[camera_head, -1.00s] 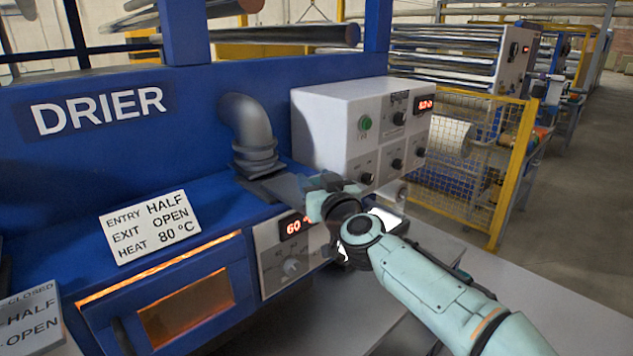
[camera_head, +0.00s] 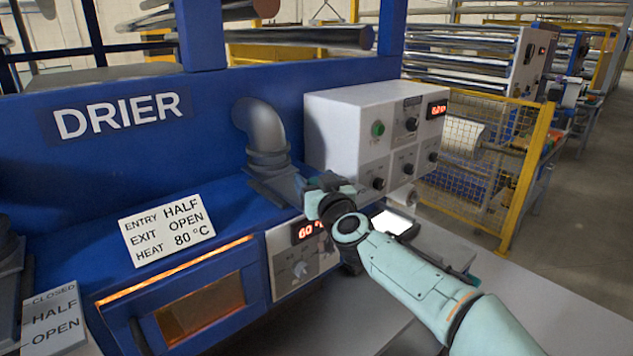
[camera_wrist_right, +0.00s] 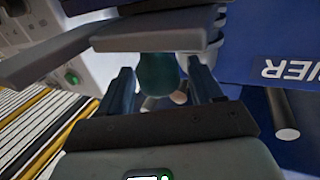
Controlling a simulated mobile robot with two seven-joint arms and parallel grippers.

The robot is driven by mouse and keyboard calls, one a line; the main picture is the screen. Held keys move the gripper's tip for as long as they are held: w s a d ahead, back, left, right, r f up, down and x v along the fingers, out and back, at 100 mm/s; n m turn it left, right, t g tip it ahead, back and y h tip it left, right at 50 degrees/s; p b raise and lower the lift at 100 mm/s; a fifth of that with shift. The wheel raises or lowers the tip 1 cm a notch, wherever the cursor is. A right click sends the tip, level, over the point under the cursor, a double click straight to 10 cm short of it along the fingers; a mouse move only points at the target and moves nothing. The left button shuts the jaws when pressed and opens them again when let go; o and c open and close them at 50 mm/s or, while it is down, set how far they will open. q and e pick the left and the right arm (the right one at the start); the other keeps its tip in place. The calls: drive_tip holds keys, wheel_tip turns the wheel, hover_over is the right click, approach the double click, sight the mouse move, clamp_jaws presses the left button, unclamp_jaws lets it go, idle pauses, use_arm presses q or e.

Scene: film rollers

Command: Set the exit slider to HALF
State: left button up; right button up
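My right gripper (camera_head: 318,184) is at the front of the drier, beside the foot of the grey bent duct (camera_head: 265,140). In the right wrist view its two fingers (camera_wrist_right: 160,76) stand apart, with a rounded dark teal knob (camera_wrist_right: 157,70) between them. I cannot tell whether they touch it. Flat grey plates (camera_wrist_right: 160,32) lie just beyond. The exit slider's markings and setting cannot be made out here; my gripper and arm cover that area in the head view. My left gripper is not in view.
A card (camera_head: 175,230) reads ENTRY HALF, EXIT OPEN, HEAT 80 °C. A plate (camera_head: 55,322) at lower left is marked CLOSED, HALF, OPEN. A white control box (camera_head: 340,125) stands behind my right gripper. A knob panel (camera_head: 290,268) with a red display is below it.

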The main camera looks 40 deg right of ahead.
drive_tip(key=b+v, duration=0.1)
drive_tip(key=v, duration=1.2)
drive_tip(key=shift+s, duration=0.2)
